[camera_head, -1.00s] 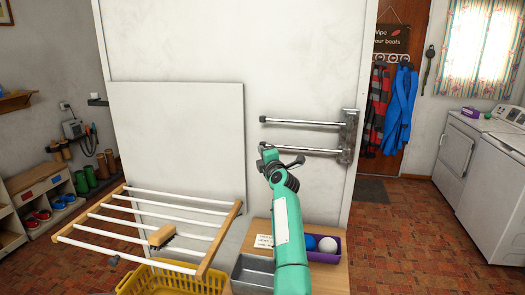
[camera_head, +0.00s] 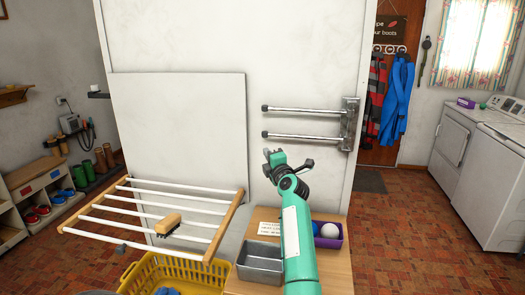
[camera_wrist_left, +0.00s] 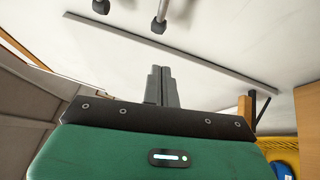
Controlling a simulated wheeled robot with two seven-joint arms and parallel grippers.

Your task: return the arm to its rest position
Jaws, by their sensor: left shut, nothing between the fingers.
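My left arm (camera_head: 293,225) is green and rises from the bottom middle of the head view. Its left gripper (camera_head: 273,156) is raised in front of the white wall panel, below and near the left ends of two metal rails (camera_head: 305,108). In the left wrist view the two dark fingers of the left gripper (camera_wrist_left: 160,70) are together, with nothing between them. The rail ends (camera_wrist_left: 160,15) show beyond the fingertips, apart from them. My right gripper is in neither current view.
A white-barred drying rack (camera_head: 150,202) with a brush (camera_head: 168,224) stands at the left. Below are a yellow basket (camera_head: 180,270), a grey metal tray (camera_head: 260,262) and a purple box (camera_head: 329,241) with balls. White washing machines (camera_head: 490,190) stand far right.

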